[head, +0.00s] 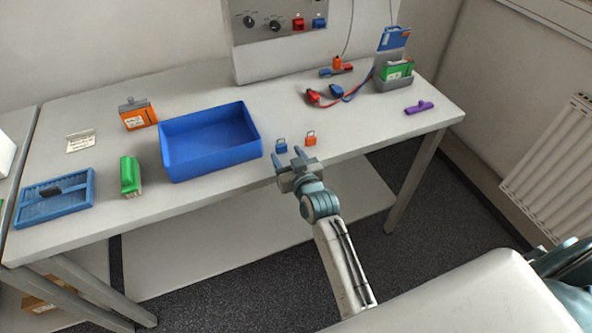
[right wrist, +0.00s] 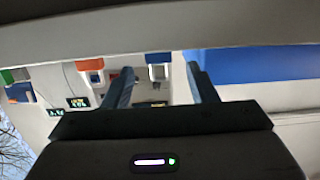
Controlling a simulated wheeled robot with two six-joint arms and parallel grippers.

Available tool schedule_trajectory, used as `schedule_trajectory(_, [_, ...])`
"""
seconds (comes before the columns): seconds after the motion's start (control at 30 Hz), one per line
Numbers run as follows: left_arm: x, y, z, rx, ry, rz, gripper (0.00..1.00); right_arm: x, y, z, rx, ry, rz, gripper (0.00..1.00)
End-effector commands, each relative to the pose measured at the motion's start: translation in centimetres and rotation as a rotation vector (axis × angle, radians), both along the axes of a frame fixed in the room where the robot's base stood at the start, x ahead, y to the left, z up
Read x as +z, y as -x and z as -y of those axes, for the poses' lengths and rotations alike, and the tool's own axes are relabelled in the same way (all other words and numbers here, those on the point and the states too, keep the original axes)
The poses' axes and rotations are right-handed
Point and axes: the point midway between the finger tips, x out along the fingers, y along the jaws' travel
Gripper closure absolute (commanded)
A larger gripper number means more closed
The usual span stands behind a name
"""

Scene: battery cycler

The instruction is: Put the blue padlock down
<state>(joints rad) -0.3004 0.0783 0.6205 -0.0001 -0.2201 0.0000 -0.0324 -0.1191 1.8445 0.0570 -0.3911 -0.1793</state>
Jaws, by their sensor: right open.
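The blue padlock (head: 281,146) stands on the table near its front edge, just right of the blue bin. My right gripper (head: 286,155) is open at the table's front edge, its fingers pointing toward the padlock. In the head view the padlock shows just beyond the fingertips, apart from them as far as I can tell. The right wrist view shows the open fingers (right wrist: 160,70) with a small pale and blue shape between them, too unclear to judge contact. My left gripper is not in view.
An orange padlock (head: 311,140) stands close to the right of the blue one. The blue bin (head: 212,168) is close on the left. Red and blue clips (head: 337,91) with cables lie farther back. Bare tabletop lies right of the orange padlock.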

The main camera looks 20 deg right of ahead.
Motion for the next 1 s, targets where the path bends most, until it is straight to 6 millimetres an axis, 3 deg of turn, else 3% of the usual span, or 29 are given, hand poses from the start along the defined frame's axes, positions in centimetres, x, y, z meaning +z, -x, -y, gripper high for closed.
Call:
schedule_trajectory(0.1, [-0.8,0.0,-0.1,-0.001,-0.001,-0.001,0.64,0.1,2.7,0.1,0.000,0.000,-0.001,0.48])
schedule_trajectory(0.33, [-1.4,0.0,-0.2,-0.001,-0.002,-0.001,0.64,0.8,6.3,0.2,0.000,0.000,0.000,0.48])
schedule_trajectory(0.77, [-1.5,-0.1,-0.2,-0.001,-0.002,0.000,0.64,0.6,7.2,0.2,0.001,0.000,-0.008,0.48])
schedule_trajectory(0.87, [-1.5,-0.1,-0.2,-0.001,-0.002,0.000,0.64,-2.7,7.1,0.1,0.007,0.003,-0.064,0.48])
schedule_trajectory(0.97, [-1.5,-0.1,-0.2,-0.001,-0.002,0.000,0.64,-9.8,7.6,0.1,0.016,0.008,-0.182,0.48])
schedule_trajectory(1.0, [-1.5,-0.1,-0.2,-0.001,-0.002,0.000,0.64,-13.5,8.2,0.1,0.019,0.011,-0.245,0.48])
